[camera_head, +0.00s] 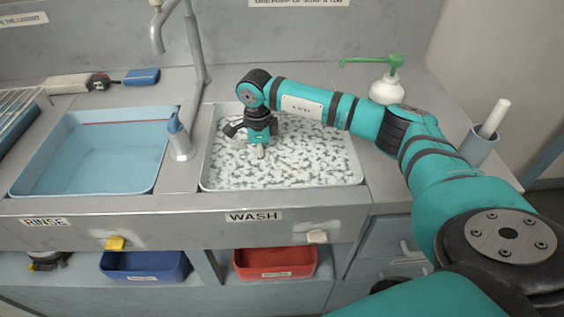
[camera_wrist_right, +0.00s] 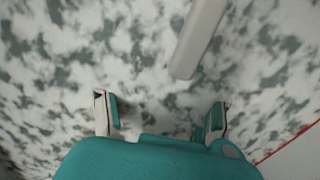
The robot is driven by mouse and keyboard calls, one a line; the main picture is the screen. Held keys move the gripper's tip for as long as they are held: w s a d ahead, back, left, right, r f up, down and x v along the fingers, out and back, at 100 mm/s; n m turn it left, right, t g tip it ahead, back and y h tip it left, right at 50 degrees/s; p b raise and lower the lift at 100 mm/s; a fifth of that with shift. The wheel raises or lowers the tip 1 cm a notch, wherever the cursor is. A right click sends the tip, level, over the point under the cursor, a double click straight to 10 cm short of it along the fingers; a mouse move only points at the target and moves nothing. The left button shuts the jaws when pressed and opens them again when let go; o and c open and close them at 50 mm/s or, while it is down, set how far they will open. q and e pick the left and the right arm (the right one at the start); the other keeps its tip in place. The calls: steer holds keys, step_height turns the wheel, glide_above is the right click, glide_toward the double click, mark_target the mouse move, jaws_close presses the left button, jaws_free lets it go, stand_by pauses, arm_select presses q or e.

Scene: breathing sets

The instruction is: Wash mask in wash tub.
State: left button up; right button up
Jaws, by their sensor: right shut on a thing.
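The wash tub (camera_head: 357,181) is a pale basin set in the counter above the "WASH" label. Its surface is covered with patchy white foam over grey water. My right gripper (camera_head: 260,152) points down into the left part of this tub, its tips at or in the foam. In the right wrist view the fingers (camera_wrist_right: 160,117) stand apart with foam filling the view between them. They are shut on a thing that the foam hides. I cannot make out the mask in either view. My left gripper is not in view.
The rinse tub (camera_head: 88,155) with clear blue water is at the left. A tap (camera_head: 196,50) rises between the tubs. In the right wrist view a pale bar (camera_wrist_right: 199,38) of unclear identity crosses the foam.

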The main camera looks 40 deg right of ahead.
steer(key=shift+s+a+r+p, duration=0.15)
steer(key=shift+s+a+p, duration=0.15)
steer(key=shift+s, duration=0.3)
steer(key=shift+s+a+r+p, duration=0.1)
steer(key=shift+s+a+p, duration=0.1)
steer(key=shift+s+a, duration=0.3)
steer(key=shift+s+a+f, duration=0.1)
steer(key=shift+s+a, duration=0.2)
steer(key=shift+s, duration=0.25)
steer(key=shift+s+a+f, duration=0.1)
steer(key=shift+s+a, duration=0.15)
steer(key=shift+s, duration=0.3)
steer(key=shift+w, duration=0.1)
steer(key=shift+w+d+b, duration=0.4)
steer(key=shift+w+d, duration=0.05)
steer(key=shift+w, duration=0.25)
steer(key=shift+w+d+b, duration=0.25)
steer(key=shift+w+b, duration=0.05)
steer(key=shift+w, duration=0.2)
steer(key=shift+w+d+r, duration=0.1)
steer(key=shift+w, duration=0.1)
step_height(320, 180, up, 17)
steer(key=p, duration=1)
